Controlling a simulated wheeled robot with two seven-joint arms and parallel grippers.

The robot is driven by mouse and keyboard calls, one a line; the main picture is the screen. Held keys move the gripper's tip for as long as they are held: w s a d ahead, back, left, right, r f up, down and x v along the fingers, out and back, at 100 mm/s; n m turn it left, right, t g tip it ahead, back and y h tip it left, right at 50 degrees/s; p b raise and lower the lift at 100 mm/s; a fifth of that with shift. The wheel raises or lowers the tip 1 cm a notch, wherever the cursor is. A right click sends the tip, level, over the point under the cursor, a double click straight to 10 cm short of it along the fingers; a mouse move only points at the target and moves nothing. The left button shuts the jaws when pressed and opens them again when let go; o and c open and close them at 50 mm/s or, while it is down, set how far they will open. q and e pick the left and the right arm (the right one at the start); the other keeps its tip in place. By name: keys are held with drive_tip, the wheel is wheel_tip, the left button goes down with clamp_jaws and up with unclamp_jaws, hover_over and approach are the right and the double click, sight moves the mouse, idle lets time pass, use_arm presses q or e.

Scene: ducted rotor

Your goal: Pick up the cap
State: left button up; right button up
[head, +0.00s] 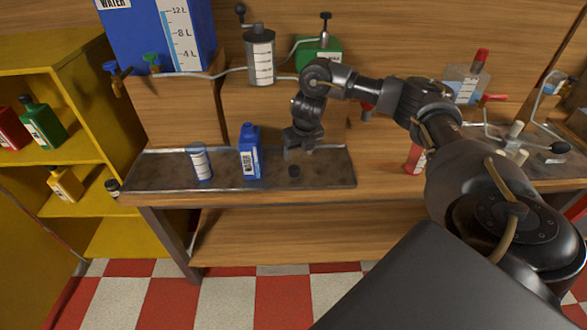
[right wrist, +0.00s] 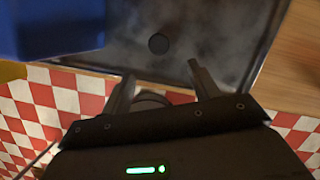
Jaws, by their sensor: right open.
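A small dark round cap (head: 294,171) lies on the metal tray (head: 330,178) on the bench. It also shows as a black disc in the right wrist view (right wrist: 158,43). My right gripper (head: 299,153) is above the tray, over and slightly behind the cap in the head view. In the right wrist view the right gripper's two fingers (right wrist: 160,80) are spread apart with nothing between them, and the cap is beyond the fingertips. My left gripper is not in view.
A metal canister (head: 260,60) stands on the raised wooden block behind. The tray's right end is clear.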

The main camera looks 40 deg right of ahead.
sight(294, 168)
drive_tip(key=b+x, duration=0.2)
drive_tip(key=x, duration=0.3)
drive_tip(key=shift+w+f, duration=0.15)
drive_tip(key=shift+f, duration=0.25)
drive_tip(key=x, duration=0.4)
drive_tip(key=shift+w+d, duration=0.15)
drive_tip(key=shift+w, duration=0.2)
drive_tip(key=c, duration=1.1)
